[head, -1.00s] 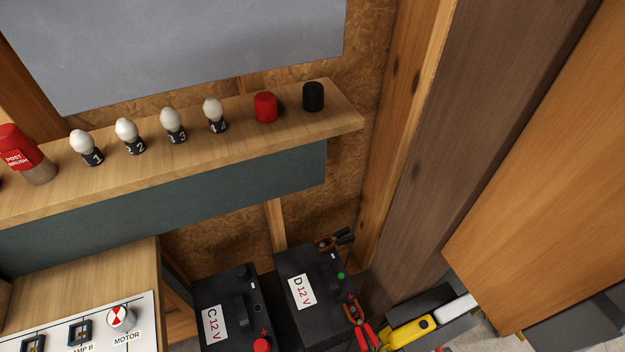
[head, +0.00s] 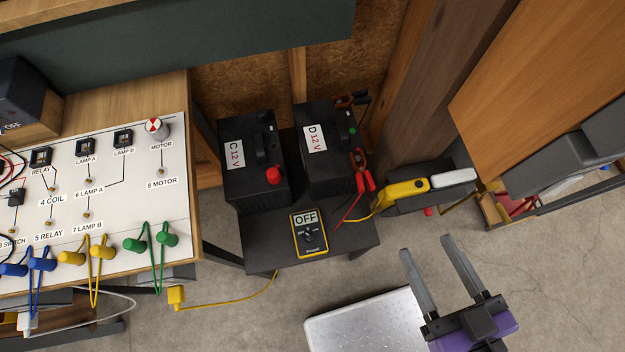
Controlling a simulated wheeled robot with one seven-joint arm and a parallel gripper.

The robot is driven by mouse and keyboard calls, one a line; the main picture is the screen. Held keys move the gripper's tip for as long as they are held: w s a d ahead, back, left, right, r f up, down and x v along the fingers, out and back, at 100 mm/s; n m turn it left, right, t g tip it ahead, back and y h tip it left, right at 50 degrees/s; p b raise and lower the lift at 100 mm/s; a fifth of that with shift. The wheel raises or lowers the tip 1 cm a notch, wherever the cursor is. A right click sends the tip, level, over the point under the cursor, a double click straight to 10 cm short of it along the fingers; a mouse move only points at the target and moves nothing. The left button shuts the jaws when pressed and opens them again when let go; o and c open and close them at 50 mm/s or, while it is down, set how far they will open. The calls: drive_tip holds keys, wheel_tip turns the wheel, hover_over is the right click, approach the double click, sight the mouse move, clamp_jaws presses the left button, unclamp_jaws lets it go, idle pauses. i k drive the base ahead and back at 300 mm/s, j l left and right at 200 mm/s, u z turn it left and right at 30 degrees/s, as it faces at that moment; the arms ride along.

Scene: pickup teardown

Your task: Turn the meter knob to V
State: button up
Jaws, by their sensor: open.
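The meter (head: 311,247) is a small yellow-edged box with a dark face, lying on the front of a low black stand in the head view. Its display reads OFF. Its round dark knob (head: 309,235) sits below the display; the knob's small markings are too fine to read. My gripper (head: 424,243) is at the lower right, with two long grey fingers spread apart and nothing between them. It is to the right of the meter, clear of it.
Batteries C (head: 250,180) and D (head: 322,170) stand behind the meter on the black stand (head: 350,240). Red clamp leads lie at its right. A white circuit board (head: 120,210) with colored plugs is at left. A yellow cable (head: 232,301) crosses the floor.

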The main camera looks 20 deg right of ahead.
sight(310, 236)
drive_tip(key=k+u, duration=0.4)
drive_tip(key=k, duration=0.75)
drive_tip(key=i+j, duration=0.9)
drive_tip(key=j, duration=0.1)
